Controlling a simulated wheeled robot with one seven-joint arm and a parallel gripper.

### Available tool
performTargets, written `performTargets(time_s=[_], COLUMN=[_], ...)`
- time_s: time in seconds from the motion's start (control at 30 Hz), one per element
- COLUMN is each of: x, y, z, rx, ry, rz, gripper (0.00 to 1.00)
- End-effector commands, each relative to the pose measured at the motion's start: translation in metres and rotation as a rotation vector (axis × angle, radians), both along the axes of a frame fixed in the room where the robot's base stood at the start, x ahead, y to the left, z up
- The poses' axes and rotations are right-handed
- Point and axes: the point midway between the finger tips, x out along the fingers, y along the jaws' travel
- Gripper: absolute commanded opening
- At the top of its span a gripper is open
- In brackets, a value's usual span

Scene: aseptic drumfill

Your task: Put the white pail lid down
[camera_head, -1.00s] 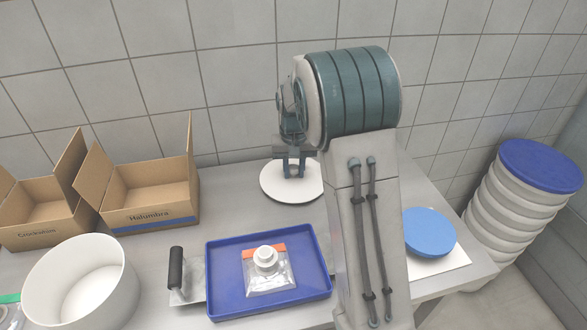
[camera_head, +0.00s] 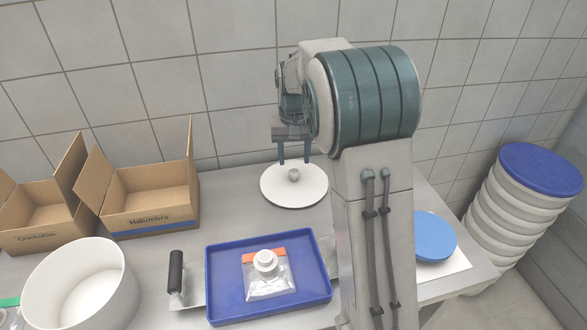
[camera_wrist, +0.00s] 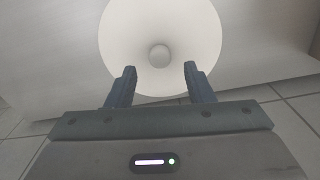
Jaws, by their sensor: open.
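The white pail lid (camera_head: 281,197) lies flat on the table near the back wall, with a small grey knob at its middle. It also shows in the wrist view (camera_wrist: 128,38), its knob just beyond the fingertips. My gripper (camera_head: 294,161) is open and empty above the lid. In the wrist view my gripper (camera_wrist: 160,70) has its two fingers apart, with the knob between and ahead of them. Nothing is held.
A blue tray (camera_head: 222,299) with a clear pouch stands in front of the lid. Two cardboard boxes (camera_head: 150,215) and a white pail (camera_head: 125,285) are on the left. A round blue lid (camera_head: 435,237) is on the right, and stacked pails (camera_head: 500,215) stand beyond.

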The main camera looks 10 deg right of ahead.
Motion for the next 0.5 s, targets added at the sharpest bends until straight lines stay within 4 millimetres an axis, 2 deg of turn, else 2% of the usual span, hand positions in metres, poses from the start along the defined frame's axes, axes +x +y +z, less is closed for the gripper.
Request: performTargets(time_s=[0.1,0.2,0.37,0.5], x=[0.001,0.000,-0.001,-0.017], y=[0.000,0.000,0.000,-0.001], z=[0.026,0.041,0.055,0.064], rx=[0.000,0.001,0.001,0.006], ry=[-0.004,-0.003,-0.002,-0.015], rz=[0.000,0.000,-0.001,0.003], gripper=[0.48,0.48,0.48,0.48])
